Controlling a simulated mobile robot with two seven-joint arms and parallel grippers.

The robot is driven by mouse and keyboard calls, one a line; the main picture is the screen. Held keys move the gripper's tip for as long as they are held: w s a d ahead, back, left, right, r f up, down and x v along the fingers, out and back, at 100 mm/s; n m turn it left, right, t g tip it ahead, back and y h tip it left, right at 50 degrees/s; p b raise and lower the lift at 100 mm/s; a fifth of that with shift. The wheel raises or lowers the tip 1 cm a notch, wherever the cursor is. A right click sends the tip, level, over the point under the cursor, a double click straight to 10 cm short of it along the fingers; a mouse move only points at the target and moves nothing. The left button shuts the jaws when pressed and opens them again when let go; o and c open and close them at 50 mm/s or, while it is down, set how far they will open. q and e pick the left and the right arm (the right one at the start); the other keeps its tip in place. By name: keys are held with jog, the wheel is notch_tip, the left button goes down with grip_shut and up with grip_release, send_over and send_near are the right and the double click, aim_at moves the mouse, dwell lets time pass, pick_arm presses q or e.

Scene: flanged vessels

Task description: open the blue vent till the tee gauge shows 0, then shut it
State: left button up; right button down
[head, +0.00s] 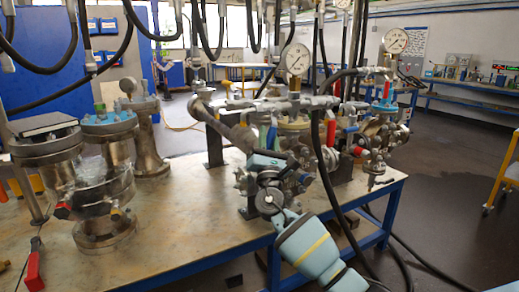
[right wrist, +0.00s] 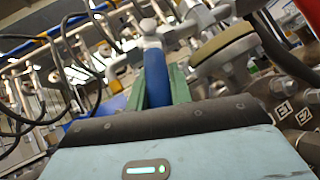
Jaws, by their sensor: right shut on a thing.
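My right gripper (head: 266,158) reaches in from the lower right, among the valves at the front of the middle assembly. In the right wrist view its green-lined fingers (right wrist: 158,92) are shut on the blue vent handle (right wrist: 155,72), which points up between them. In the head view a bit of the blue handle (head: 272,137) shows above the gripper. A round white gauge (head: 297,59) stands above this assembly and another gauge (head: 396,40) stands to its right. I cannot tell which is the tee gauge, and the needles are too small to read. My left gripper is not in view.
Flanged metal vessels (head: 103,180) stand on the left of the bench (head: 185,215). Black hoses (head: 325,165) hang close to the right of my gripper. The bench's front middle is bare.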

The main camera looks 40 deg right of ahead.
jog(key=n+t+b, duration=0.1)
jog(key=d+n+t+y+b, duration=0.1)
jog(key=n, duration=0.1)
jog(key=shift+s+f+y, duration=0.1)
jog(key=shift+f+y, duration=0.2)
jog(key=n+t+y+b, duration=0.1)
jog(key=d+n+t+y+b, duration=0.1)
jog(key=n, duration=0.1)
jog(key=n+t+y+b, duration=0.1)
jog(key=n+y+b, duration=0.1)
jog(key=shift+s+d+r, duration=0.25)
jog(key=shift+d+r, duration=0.05)
jog(key=shift+r+n, duration=0.15)
jog(key=shift+n, duration=0.15)
jog(key=c, duration=1.3)
grip_release()
jog(key=shift+o, duration=0.2)
jog(key=shift+w+f, duration=0.1)
jog(key=shift+f, duration=0.1)
jog(key=shift+a+f, duration=0.1)
